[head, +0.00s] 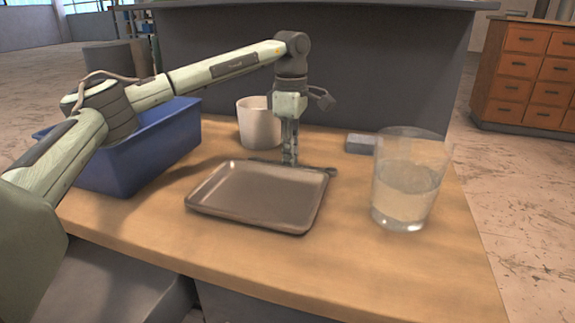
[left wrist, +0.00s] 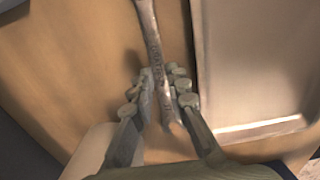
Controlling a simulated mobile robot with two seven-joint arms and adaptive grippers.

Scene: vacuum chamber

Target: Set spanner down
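The spanner (left wrist: 153,42) is a thin grey metal tool. In the head view the spanner (head: 322,169) lies crosswise just behind the tray, at or very near the tabletop; I cannot tell whether it touches the wood. My left gripper (head: 290,162) points straight down behind the tray's far edge. In the left wrist view my left gripper (left wrist: 161,78) has its fingers close on both sides of the spanner's shaft and appears shut on it. The fingers hide part of the spanner. My right gripper is in neither view.
A shallow metal tray (head: 222,205) lies in front of the gripper. A white cup (head: 256,124) stands behind left, a blue bin (head: 135,158) at left. A grey block (head: 360,144) and a glass of liquid (head: 405,190) are at right. The table's (head: 370,265) front right is clear.

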